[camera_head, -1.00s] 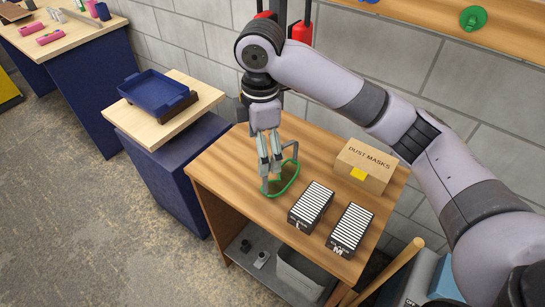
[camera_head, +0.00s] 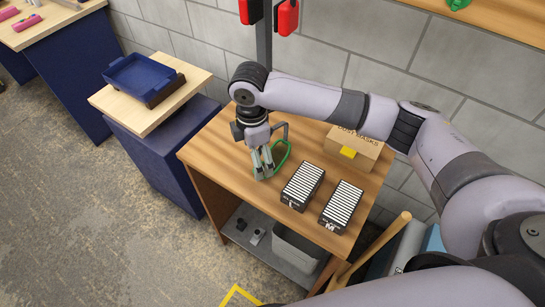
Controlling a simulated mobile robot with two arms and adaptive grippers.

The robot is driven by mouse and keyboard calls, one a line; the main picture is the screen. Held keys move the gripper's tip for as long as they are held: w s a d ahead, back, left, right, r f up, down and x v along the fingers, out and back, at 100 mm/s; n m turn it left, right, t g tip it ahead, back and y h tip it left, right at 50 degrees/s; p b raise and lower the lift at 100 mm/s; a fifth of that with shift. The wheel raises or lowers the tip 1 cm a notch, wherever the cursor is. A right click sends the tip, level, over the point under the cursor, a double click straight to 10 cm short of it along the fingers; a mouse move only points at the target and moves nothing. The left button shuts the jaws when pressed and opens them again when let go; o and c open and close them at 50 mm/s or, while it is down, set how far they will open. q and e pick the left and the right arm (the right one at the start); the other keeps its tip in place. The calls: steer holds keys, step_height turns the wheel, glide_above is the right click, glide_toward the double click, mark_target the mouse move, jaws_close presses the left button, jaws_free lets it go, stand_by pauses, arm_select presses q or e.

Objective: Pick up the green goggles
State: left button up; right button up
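The green goggles (camera_head: 282,158) are at the left part of the wooden table top, partly hidden behind my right gripper. Their green rim shows as a curve just right of the fingers. My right gripper (camera_head: 263,174) points down at the goggles, with its fingertips low over the table and close to or touching them. The fingers are near each other, but I cannot tell whether they are shut on the goggles. My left gripper is not in view.
Two black-and-white striped boxes (camera_head: 302,186) (camera_head: 341,206) stand right of the goggles. A cardboard dust mask box (camera_head: 366,150) stands behind them. Red items (camera_head: 287,17) hang above the table.

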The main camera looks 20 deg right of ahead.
step_height(320, 180, down, 4)
steer(key=shift+s+r+p, duration=0.1)
steer(key=shift+r+p, duration=0.05)
steer(key=shift+p, duration=0.45)
steer(key=shift+f, duration=0.4)
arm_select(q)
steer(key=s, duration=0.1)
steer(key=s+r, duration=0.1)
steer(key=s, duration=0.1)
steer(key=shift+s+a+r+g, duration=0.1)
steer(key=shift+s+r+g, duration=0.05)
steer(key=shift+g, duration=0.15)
arm_select(e)
steer(key=shift+a, duration=0.1)
steer(key=c, duration=0.5)
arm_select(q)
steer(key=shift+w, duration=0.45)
arm_select(e)
steer(key=c, duration=0.9)
